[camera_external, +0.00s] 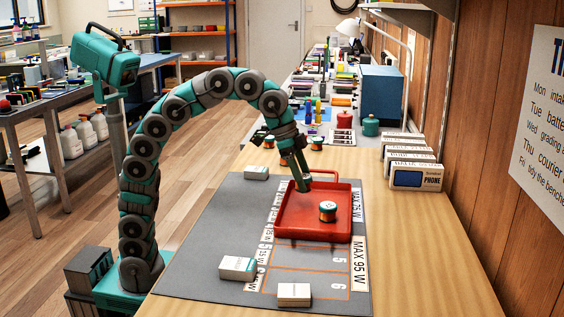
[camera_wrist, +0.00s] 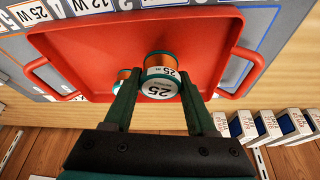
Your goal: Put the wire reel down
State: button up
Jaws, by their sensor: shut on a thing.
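My gripper (camera_external: 304,186) is over the red tray (camera_external: 285,225), fingers pointing down. In the wrist view, my gripper (camera_wrist: 160,86) is shut on a wire reel (camera_wrist: 158,78) with a white label reading 25 and a teal rim. In the external view that reel is hard to make out at the fingertips. I cannot tell whether it touches the tray floor. Another copper and teal reel (camera_external: 328,211) stands upright in the tray, nearer the external camera. It also shows in the wrist view (camera_wrist: 124,75), partly hidden behind the left finger.
The tray lies on a grey mat (camera_external: 205,230) with wattage labels. White boxes (camera_external: 238,268) lie on the mat. Phone boxes (camera_external: 416,178) stand by the wall. The tray has bare floor around the reels.

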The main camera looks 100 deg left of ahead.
aim_at(306, 175)
jog(key=w, duration=0.5)
jog(key=shift+f+p, duration=0.3)
jog(key=shift+f, duration=1.7)
jog(key=shift+f, duration=0.1)
jog(key=shift+f, duration=0.1)
jog(key=o, duration=1.4)
jog(key=shift+c, duration=0.2)
jog(key=v, duration=1.1)
jog(key=shift+w+r, duration=0.1)
jog(key=shift+r, duration=0.3)
jog(key=shift+s+a+r, duration=0.1)
jog(key=shift+s+r, duration=0.1)
jog(key=shift+r, duration=0.1)
